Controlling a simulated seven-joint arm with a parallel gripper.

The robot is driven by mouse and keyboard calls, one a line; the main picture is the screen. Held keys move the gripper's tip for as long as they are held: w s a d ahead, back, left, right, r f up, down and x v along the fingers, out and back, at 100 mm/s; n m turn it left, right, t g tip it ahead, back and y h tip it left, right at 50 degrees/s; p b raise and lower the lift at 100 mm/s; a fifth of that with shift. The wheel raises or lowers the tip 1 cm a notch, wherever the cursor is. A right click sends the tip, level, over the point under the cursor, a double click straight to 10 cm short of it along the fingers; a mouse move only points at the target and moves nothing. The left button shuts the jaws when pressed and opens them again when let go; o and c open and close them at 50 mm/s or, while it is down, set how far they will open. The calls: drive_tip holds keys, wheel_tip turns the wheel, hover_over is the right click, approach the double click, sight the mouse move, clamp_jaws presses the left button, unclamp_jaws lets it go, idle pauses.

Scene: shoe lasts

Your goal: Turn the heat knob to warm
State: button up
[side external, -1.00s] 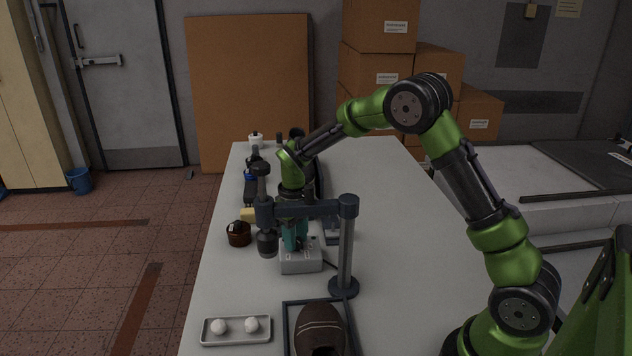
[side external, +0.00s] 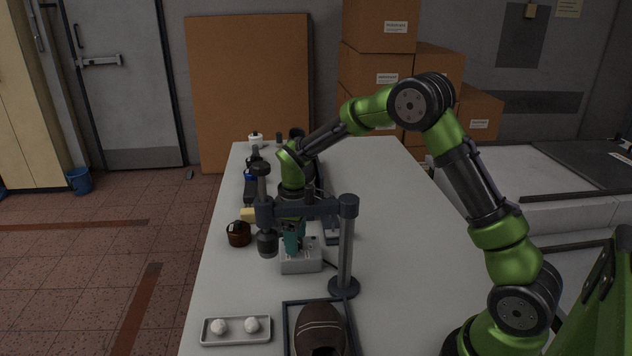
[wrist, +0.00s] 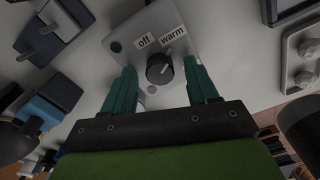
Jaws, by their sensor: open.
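The heat knob (wrist: 159,69) is a round dark dial on a light grey control box (wrist: 125,47). An "off" label (wrist: 145,40) and a "warm" label (wrist: 172,32) sit above it in the wrist view. A pale mark on the knob faces the upper right, nearer the "warm" side. My gripper (wrist: 161,86) is open, with one teal finger on each side of the knob and a gap to it. In the side view my gripper (side external: 293,242) is down at the control box (side external: 300,262); the knob is hidden there.
A dark post stand (side external: 346,250) with a crossbar stands close to my gripper. A brown jar (side external: 238,234) is to the left. A white tray (side external: 236,340) with two white balls and a brown shoe (side external: 319,328) are in front. The table's right side is clear.

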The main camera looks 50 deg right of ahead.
drive_tip(key=n, duration=0.6)
drive_tip(key=shift+r+n, duration=0.15)
drive_tip(key=shift+n, duration=0.55)
wheel_tip(320, 180, up, 24)
drive_tip(key=s+a+r+m+t, duration=0.1)
drive_tip(key=s+a+r+m, duration=0.1)
drive_tip(key=s+m, duration=0.2)
drive_tip(key=s+a+r+m+t, duration=0.2)
drive_tip(key=s+m, duration=0.1)
drive_tip(key=s, duration=0.5)
drive_tip(key=shift+s+r+m+t+y, duration=0.2)
drive_tip(key=shift+m+t+y, duration=0.1)
drive_tip(key=shift+m, duration=0.1)
drive_tip(key=s+a+f+m+t+y, duration=0.1)
drive_tip(key=s+a+f+m+t, duration=0.1)
drive_tip(key=s+f+m, duration=0.6)
drive_tip(key=s+f+t, duration=0.1)
drive_tip(key=s, duration=0.1)
drive_tip(key=shift+s+f+t, duration=0.15)
drive_tip(key=shift+s+t, duration=0.15)
drive_tip(key=shift+s, duration=0.05)
